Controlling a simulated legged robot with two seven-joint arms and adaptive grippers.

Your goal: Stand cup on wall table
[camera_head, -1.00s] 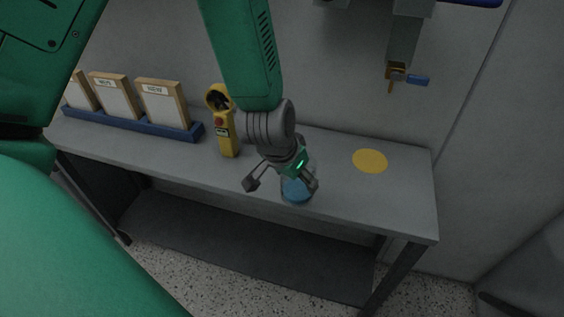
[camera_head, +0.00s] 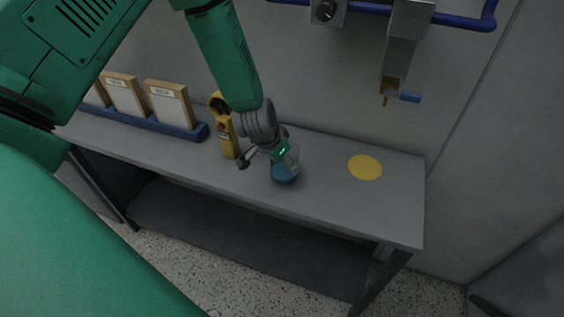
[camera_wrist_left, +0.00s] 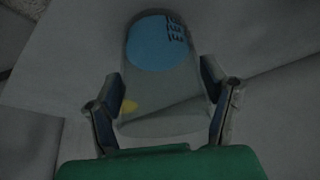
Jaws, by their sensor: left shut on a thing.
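The cup (camera_head: 285,174) is clear with a blue part and shows at the middle of the wall table (camera_head: 330,206) in the head view. My left gripper (camera_head: 268,163) is shut on it. In the left wrist view the cup (camera_wrist_left: 160,75) sits between the two fingers (camera_wrist_left: 163,98), its blue part with dark marks towards the top of the picture. I cannot tell for sure whether its bottom touches the table. A flat yellow disc (camera_head: 365,167) lies on the table to the right of the cup. My right gripper is not in view.
A yellow handheld device (camera_head: 228,138) stands close to the left of my gripper. A blue rack (camera_head: 150,124) with framed boards (camera_head: 170,104) is further left. A pipe fitting with a blue handle (camera_head: 409,97) hangs on the wall above the disc. The tabletop around the disc is clear.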

